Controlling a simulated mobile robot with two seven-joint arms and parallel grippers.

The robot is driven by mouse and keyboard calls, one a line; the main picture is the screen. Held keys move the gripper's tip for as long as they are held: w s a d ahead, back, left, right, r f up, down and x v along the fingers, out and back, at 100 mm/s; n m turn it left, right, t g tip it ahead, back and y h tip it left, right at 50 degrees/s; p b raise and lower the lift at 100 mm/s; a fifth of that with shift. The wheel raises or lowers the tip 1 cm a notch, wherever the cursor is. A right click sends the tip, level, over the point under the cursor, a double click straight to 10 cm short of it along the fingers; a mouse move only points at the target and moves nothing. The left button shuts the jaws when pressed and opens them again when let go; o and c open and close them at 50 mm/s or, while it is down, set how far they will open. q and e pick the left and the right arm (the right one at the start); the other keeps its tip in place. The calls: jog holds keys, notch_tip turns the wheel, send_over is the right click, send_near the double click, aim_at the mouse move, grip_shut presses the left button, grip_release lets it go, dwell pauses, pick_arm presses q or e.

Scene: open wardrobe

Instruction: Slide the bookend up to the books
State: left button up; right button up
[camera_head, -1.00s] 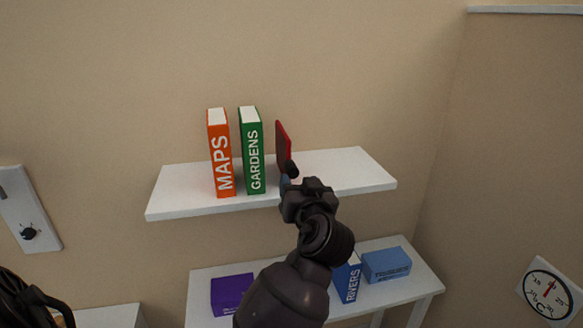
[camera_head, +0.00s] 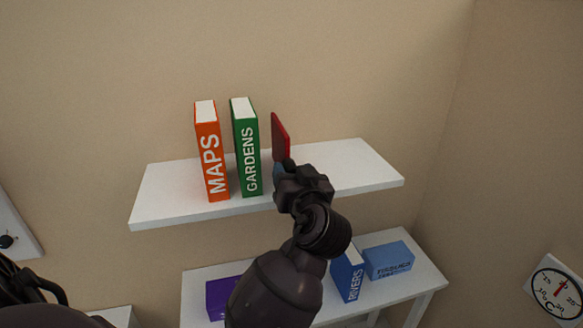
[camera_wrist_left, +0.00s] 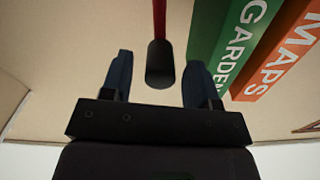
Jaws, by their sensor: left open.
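The red bookend (camera_head: 281,135) stands upright on the white upper shelf (camera_head: 345,170), a small gap to the right of the green GARDENS book (camera_head: 245,150). The orange MAPS book (camera_head: 210,155) stands left of that, with a gap between the two books. My left gripper (camera_head: 284,170) is at the front of the bookend and partly hides its lower part. In the left wrist view the open fingers (camera_wrist_left: 158,78) lie on either side of the bookend's dark round knob (camera_wrist_left: 160,64), with space visible on both sides. My right gripper is not in view.
Below is a lower white shelf (camera_head: 415,280) with a purple box (camera_head: 222,296), the blue RIVERS book (camera_head: 347,277) and a blue box (camera_head: 388,261). The upper shelf is clear right of the bookend. A dial (camera_head: 555,293) is at the lower right.

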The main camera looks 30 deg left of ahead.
pick_arm(q)
jog(key=shift+w+a, duration=0.1)
dwell(0.3)
grip_shut()
